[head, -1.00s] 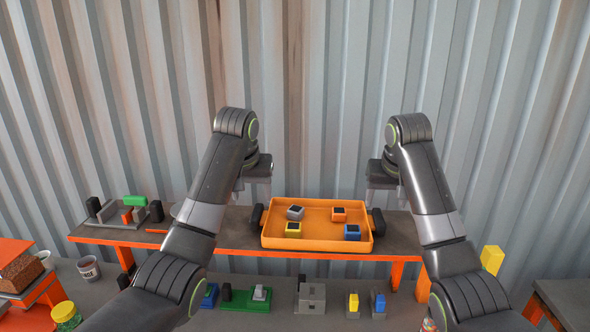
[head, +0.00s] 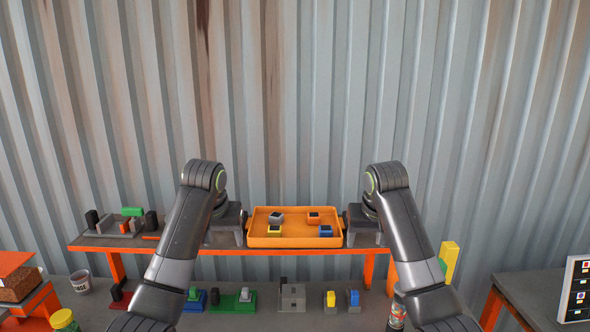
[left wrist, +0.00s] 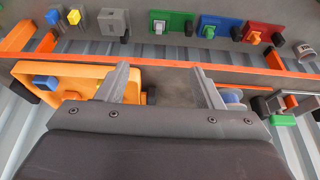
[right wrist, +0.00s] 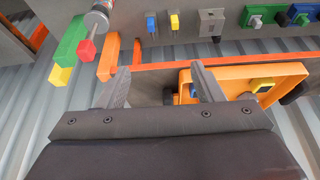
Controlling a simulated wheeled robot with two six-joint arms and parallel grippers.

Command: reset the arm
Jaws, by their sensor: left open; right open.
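The orange tray (head: 259,242) lies on the back shelf in the head view, holding grey, orange, yellow and blue blocks with dark tops. My left gripper (head: 228,240) is open just left of the tray. In the left wrist view its parted fingers (left wrist: 165,88) have the tray's edge (left wrist: 75,70) at left and a dark handle partly showing between them. My right gripper (head: 365,238) is open just right of the tray. In the right wrist view its fingers (right wrist: 160,88) are apart, with the tray (right wrist: 290,70) at right. Neither visibly grips anything; exact handle contact is unclear.
The shelf (head: 210,249) has an orange front edge; a fixture with a green block (head: 132,211) stands on its left. Coloured fixtures, including a green one (head: 232,305), stand on the lower table. A panel (head: 577,290) is at right. The corrugated wall stands close behind.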

